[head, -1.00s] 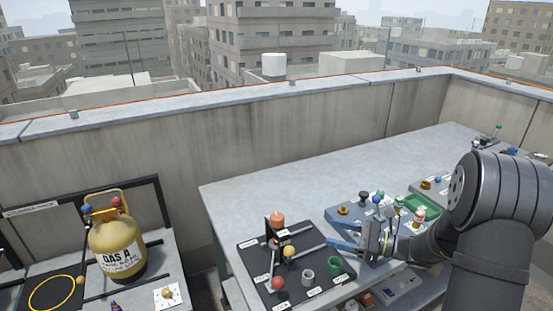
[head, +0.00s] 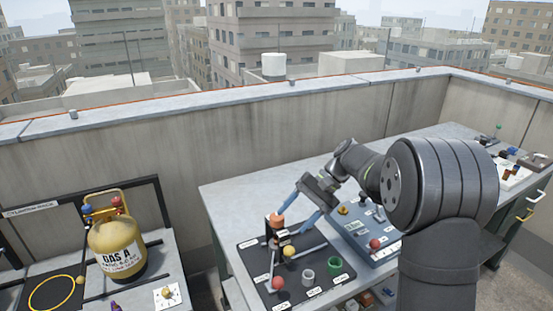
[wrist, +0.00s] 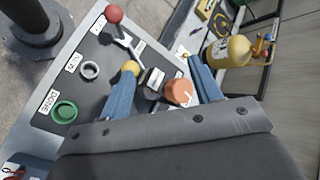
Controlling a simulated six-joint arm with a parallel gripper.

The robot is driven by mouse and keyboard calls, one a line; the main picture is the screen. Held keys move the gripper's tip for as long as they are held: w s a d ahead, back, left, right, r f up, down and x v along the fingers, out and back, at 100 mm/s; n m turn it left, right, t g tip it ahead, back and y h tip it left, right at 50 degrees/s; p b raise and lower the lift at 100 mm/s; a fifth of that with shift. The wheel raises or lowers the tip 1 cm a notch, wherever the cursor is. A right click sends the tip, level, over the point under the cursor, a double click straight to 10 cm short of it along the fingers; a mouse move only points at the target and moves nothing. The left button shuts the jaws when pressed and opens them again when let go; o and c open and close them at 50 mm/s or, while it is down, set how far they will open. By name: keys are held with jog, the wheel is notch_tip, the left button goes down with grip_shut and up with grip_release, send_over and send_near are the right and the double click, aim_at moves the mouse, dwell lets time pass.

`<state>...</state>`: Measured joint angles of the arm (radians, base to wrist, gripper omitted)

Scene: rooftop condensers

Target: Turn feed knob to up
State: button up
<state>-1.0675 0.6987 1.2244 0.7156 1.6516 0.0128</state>
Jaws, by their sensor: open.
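A black panel (head: 252,258) on the bench carries an orange-capped knob (head: 276,221), a yellow ball knob (head: 289,251) and a red ball knob (head: 278,282). My gripper (head: 291,222) is open above the panel's far right part, close to the orange knob. In the wrist view, the orange knob (wrist: 179,93) shows between the two blue fingers, nearer the right one. The yellow knob (wrist: 131,68) is by the left fingertip. I cannot tell whether either is touched.
The panel also has a grey ring (head: 308,274) and a green ring (head: 334,265). A blue-grey panel (head: 354,232) with small knobs lies to the right, partly behind my arm. A yellow gas cylinder (head: 117,248) stands at left. The bench behind is clear.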

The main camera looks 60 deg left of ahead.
jog(key=s+a+r+n+t, duration=0.1)
jog(key=a+r+n+t, duration=0.2)
jog(key=r, duration=0.4)
jog(key=s+a+r+n+t, duration=0.1)
jog(key=a+r+n+t, duration=0.2)
jog(key=r+n+t, duration=0.3)
jog(key=shift+s+a+r+n, duration=0.3)
jog(key=shift+r+n, duration=0.25)
jog(key=shift+n, duration=0.65)
